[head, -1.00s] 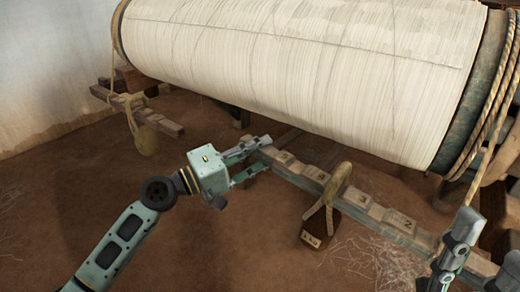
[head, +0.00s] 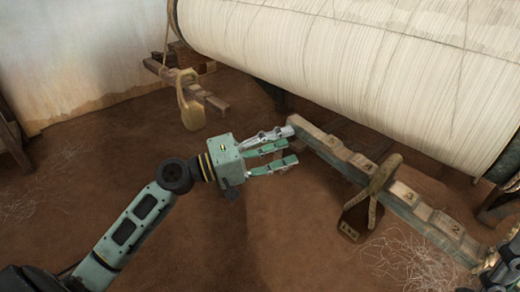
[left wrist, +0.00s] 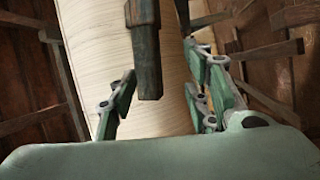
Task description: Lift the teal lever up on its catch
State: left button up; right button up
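The long lever (head: 384,192) has worn teal sides and numbered wooden blocks along its top. It slants from its free end near the middle of the head view to the lower right. My left gripper (head: 291,147) is at that free end, its fingers spread apart. In the left wrist view a dark greenish bar end, seemingly the lever (left wrist: 146,50), appears between the open fingers (left wrist: 165,88), with no clear contact on either side. My right gripper (head: 503,266) shows only partly at the lower right edge, near the lever; its fingers are unclear. I cannot make out the catch.
A dark weight (head: 356,220) hangs by a rope loop (head: 383,175) over the lever. The large thread-wound roller (head: 370,70) lies above and behind. A second wooden bar (head: 205,97) with a tan hanging weight (head: 191,110) is at the left. The earthen floor (head: 265,230) in front is open.

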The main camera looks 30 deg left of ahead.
pick_arm(q)
jog(key=v, duration=0.6)
jog(key=shift+s, duration=0.1)
dwell(0.4)
